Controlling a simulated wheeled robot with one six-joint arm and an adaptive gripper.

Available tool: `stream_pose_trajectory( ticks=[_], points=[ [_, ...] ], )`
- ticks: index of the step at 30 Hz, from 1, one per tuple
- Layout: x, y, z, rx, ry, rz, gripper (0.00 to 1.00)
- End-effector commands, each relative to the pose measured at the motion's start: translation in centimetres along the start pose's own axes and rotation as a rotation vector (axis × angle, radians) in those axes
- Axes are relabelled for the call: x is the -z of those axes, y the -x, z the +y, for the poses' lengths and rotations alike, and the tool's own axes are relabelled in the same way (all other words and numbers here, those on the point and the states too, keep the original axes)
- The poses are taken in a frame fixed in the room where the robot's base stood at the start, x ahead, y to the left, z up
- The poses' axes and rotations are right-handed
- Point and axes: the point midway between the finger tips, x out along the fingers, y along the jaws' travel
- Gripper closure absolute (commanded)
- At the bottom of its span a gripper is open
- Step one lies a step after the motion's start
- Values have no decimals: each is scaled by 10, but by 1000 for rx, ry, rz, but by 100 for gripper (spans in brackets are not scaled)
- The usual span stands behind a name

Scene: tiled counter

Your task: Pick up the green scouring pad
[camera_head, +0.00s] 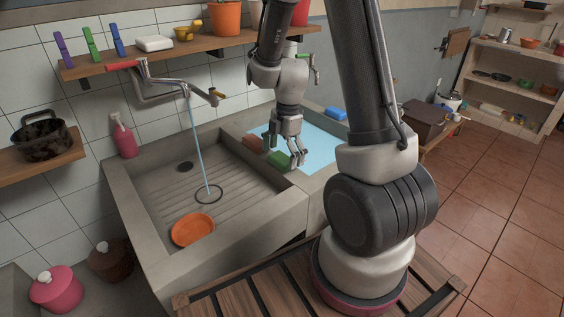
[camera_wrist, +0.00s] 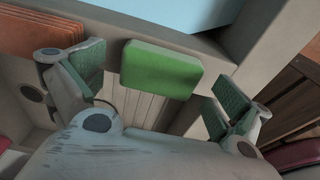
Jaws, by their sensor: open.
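The green scouring pad (camera_head: 280,161) lies on the ledge between the sink basin and the light-blue surface. In the wrist view the pad (camera_wrist: 160,69) is a rounded green block, seen between the two fingers and a little beyond their tips. My gripper (camera_head: 293,155) is open and empty, pointing down just above the pad in the head view. In the wrist view my gripper (camera_wrist: 155,92) has its green-padded fingers spread to either side of the pad, with visible gaps. Part of the pad is hidden by my fingers in the head view.
A reddish-brown block (camera_head: 252,143) lies close to the pad on the left; its ridged side shows in the wrist view (camera_wrist: 45,32). A blue sponge (camera_head: 335,114) lies farther back. The stone sink (camera_head: 150,220) holds an orange bowl (camera_head: 192,229) beside running water.

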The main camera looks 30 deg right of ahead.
Motion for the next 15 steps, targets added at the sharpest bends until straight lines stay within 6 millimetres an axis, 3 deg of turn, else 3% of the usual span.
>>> stream_pose_trajectory(
  ticks=[1,7,15],
  points=[
    [0,0,0,0,0,0,4],
    [0,0,0,0,0,0,40],
    [0,0,0,0,0,0,41]
  ],
)
